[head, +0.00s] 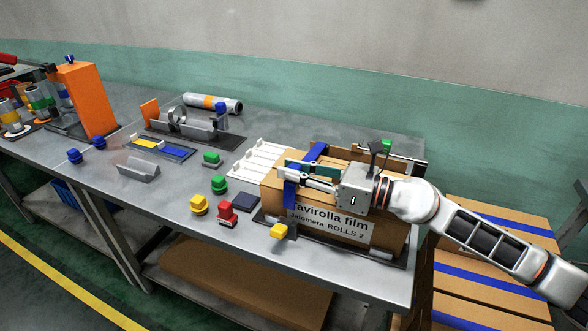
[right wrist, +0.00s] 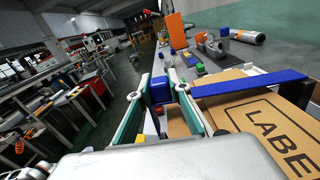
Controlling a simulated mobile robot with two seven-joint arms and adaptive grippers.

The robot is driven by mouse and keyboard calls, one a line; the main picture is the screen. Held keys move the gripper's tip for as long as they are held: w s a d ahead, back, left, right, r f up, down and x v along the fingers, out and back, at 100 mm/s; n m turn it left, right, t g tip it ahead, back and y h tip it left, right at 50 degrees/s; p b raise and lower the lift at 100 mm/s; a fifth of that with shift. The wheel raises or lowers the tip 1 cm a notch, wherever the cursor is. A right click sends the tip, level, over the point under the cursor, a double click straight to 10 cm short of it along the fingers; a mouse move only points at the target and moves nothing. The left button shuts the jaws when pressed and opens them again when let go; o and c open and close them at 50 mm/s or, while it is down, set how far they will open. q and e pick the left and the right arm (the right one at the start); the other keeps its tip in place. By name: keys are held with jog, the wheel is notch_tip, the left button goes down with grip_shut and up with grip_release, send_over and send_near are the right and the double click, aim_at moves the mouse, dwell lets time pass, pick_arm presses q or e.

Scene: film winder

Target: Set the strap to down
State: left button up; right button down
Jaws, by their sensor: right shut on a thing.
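The blue strap (head: 290,197) is at the left end of a cardboard carton (head: 385,234) labelled as film rolls. Its far part shows near the back edge of the carton, and my gripper hides its middle in the head view. My right gripper (head: 301,178) reaches in from the right over the carton top. In the right wrist view its green-padded fingers (right wrist: 160,92) are shut on the end of the strap (right wrist: 250,84), which runs right across the carton top. I cannot tell whether the strap lies flat there. My left gripper is not in view.
An orange machine (head: 92,98) is far left. The table's front left is mostly clear.

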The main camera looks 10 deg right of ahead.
jog(key=c, duration=1.9)
grip_release()
jog(key=shift+o, duration=0.3)
jog(key=v, duration=1.2)
jog(key=shift+s, duration=0.1)
